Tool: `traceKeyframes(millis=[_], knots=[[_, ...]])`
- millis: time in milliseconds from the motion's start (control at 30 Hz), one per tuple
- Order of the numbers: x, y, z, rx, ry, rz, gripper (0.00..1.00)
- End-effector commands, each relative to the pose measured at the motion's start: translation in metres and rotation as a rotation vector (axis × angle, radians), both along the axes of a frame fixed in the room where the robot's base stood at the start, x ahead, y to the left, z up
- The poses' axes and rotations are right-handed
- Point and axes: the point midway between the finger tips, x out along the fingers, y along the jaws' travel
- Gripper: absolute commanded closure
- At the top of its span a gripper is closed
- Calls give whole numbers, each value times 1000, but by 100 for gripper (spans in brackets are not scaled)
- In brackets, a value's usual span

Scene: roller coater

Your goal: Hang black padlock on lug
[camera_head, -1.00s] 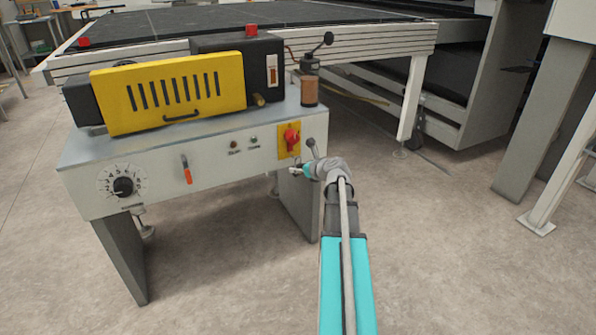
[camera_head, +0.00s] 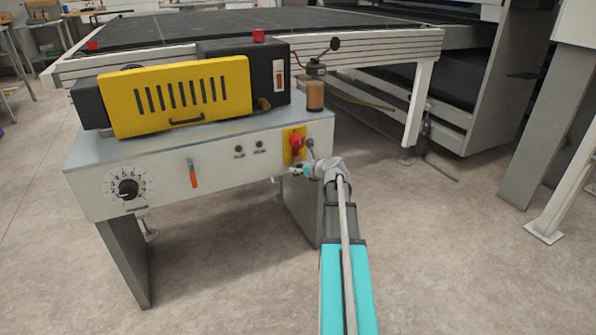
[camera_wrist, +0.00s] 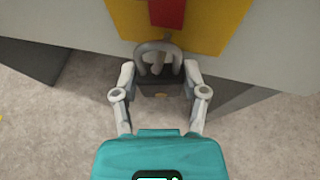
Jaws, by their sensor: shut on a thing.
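My gripper (camera_wrist: 160,78) is shut on the black padlock (camera_wrist: 158,91), with one finger at each side of its dark body. The padlock's grey shackle (camera_wrist: 142,50) points up toward the yellow switch plate (camera_wrist: 123,16). The red switch handle (camera_wrist: 166,12) is just above the shackle. A small grey piece shows near the shackle's top and may be the lug; I cannot tell whether the shackle is around it. In the head view my gripper (camera_head: 299,170) is just below the red switch (camera_head: 296,143), and the padlock is too small to make out.
The grey machine front (camera_head: 220,177) carries a numbered dial (camera_head: 128,188) and an orange-handled lever (camera_head: 194,180). A yellow slotted guard (camera_head: 180,97) and an amber cup (camera_head: 315,95) stand on top.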

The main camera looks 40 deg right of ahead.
Motion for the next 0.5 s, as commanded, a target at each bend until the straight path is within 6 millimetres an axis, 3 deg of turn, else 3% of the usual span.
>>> traceKeyframes(millis=[500], knots=[[14,-3,-11,0,0,0,97]])
